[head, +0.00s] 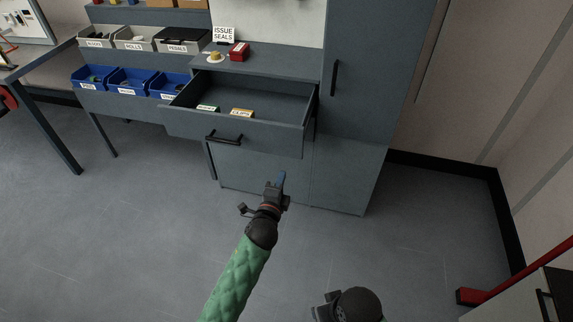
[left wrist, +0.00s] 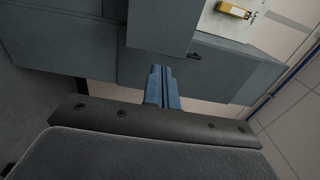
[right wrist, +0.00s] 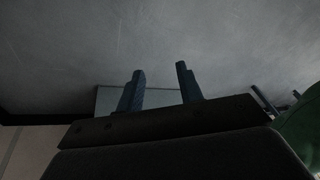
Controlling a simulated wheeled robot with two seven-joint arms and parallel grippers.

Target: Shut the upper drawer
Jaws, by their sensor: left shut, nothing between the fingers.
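The upper drawer (head: 240,130) of the grey cabinet stands pulled out, with its black bar handle (head: 224,138) on the front panel. My left gripper (head: 281,177) is shut and empty, low in front of the cabinet, below and right of the drawer handle. In the left wrist view its blue fingers (left wrist: 162,88) are together, beside grey panels; contact cannot be told. My right gripper (right wrist: 160,72) is open and empty over the floor; only dark parts of it show at the bottom of the head view.
A red box (head: 239,52) and a small yellow item (head: 215,57) stand on the cabinet top by a sign. Blue bins (head: 130,82) are at the left. A tall cabinet (head: 370,90) adjoins at the right. The floor (head: 130,220) in front is clear.

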